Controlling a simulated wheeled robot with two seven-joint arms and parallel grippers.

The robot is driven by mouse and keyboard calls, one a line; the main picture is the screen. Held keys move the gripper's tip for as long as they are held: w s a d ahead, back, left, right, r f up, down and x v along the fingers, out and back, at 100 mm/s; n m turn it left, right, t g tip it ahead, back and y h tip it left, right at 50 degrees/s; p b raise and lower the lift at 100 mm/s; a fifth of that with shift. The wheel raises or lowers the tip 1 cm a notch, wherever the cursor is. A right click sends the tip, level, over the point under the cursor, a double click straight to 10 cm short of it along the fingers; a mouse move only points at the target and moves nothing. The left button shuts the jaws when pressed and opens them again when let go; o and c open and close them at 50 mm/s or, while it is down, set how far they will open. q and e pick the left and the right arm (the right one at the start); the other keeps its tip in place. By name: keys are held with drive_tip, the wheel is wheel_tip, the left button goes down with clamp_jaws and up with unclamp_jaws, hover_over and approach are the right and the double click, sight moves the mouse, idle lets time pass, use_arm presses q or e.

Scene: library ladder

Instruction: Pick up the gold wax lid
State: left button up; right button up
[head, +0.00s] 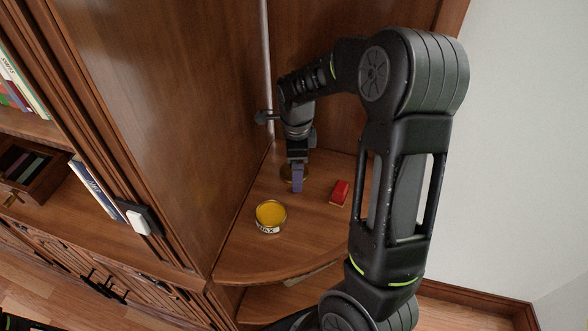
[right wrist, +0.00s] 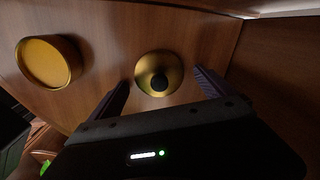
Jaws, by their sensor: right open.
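The gold wax lid (right wrist: 172,66) lies on the wooden corner shelf, a round disc with a dark knob in its middle. In the head view the lid (head: 287,174) is mostly hidden behind my right gripper (head: 297,188). In the right wrist view, the open fingers of my right gripper (right wrist: 162,92) point at the lid, one to each side of it, with nothing between them that I can see held. I cannot tell the remaining height. An open wax tin (head: 270,215) with yellow wax stands nearer the front; it also shows in the right wrist view (right wrist: 48,62). My left gripper is not in view.
A red block-like brush (head: 340,192) lies on the shelf (head: 240,262) to the right of the lid. Tall wood panels close in the shelf at left and back. A pale pole (head: 266,70) stands behind. Books and a small box fill the shelves at left.

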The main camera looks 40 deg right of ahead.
idle(0.6)
drive_tip(key=c, duration=1.4)
drive_tip(key=shift+r, duration=0.1)
drive_tip(key=shift+s+a+r+b, duration=0.1)
drive_tip(key=shift+a+r+b, duration=0.05)
drive_tip(key=shift+r+b, duration=0.25)
wheel_tip(320, 180, up, 6)
drive_tip(key=shift+r+b, duration=0.1)
drive_tip(key=shift+b, duration=0.35)
drive_tip(key=s+a+b, duration=0.1)
drive_tip(key=s+a, duration=0.3)
drive_tip(key=s, duration=0.1)
drive_tip(key=s+a+b, duration=0.1)
drive_tip(key=s+a, duration=0.3)
drive_tip(key=s, duration=0.1)
drive_tip(key=s+a+b, duration=0.2)
drive_tip(key=s+a, duration=0.2)
drive_tip(key=s, duration=0.1)
drive_tip(key=shift+a, duration=0.3)
